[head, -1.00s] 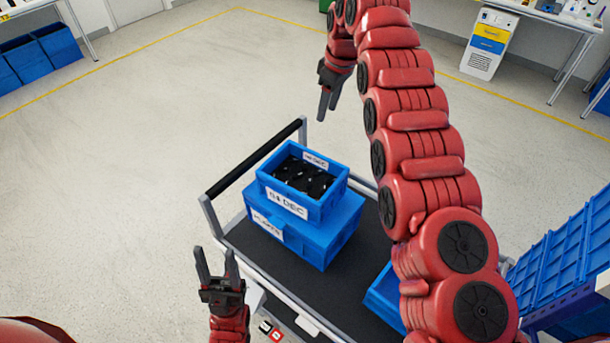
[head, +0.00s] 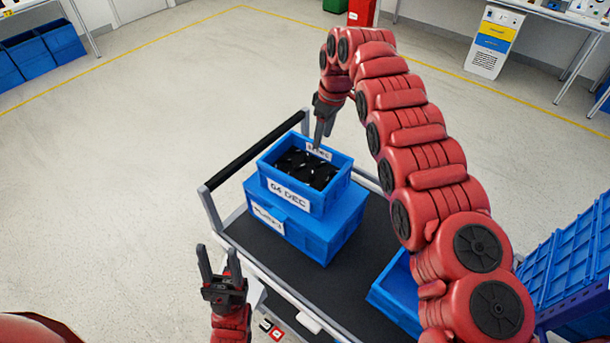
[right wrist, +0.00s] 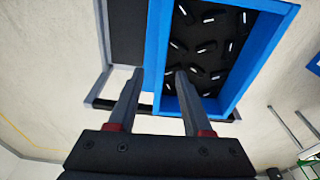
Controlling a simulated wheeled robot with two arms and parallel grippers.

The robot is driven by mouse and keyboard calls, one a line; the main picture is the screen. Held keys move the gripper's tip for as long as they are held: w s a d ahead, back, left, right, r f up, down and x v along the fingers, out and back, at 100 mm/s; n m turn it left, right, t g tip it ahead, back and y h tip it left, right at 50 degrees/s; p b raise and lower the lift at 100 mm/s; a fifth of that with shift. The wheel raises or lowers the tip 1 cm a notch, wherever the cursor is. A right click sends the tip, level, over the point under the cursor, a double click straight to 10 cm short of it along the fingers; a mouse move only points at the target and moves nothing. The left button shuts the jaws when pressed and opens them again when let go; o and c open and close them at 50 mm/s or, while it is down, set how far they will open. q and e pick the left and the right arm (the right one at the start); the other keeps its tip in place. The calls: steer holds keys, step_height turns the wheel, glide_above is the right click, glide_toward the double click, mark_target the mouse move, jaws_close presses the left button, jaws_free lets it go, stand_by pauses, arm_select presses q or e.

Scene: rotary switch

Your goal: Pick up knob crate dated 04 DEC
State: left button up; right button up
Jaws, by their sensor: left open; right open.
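The blue knob crate (head: 318,205) labelled 04 DEC holds black knobs with white marks. It sits on top of a larger blue box (head: 322,243) on the black-topped cart. My right gripper (head: 323,136) points down at the crate's far side, open. In the right wrist view its two fingers (right wrist: 155,95) are apart, with the crate's blue side wall (right wrist: 158,60) running between them in the picture; I cannot tell whether they touch it. My left gripper (head: 220,265) is open and empty at the cart's near left edge, apart from the crate.
The cart (head: 265,243) has a black handle bar (head: 255,150) at its left end. Another blue crate (head: 398,295) lies on the cart at right, partly behind my right arm. Blue crates (head: 580,245) stack at the right edge. Floor to the left is clear.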

steer(key=f+p, duration=0.2)
steer(key=f, duration=0.1)
steer(key=shift+w+a+f+p, duration=0.15)
steer(key=shift+a+p, duration=0.15)
steer(key=shift+p, duration=0.1)
steer(key=shift+f, duration=0.55)
jaws_close()
stand_by(0.6)
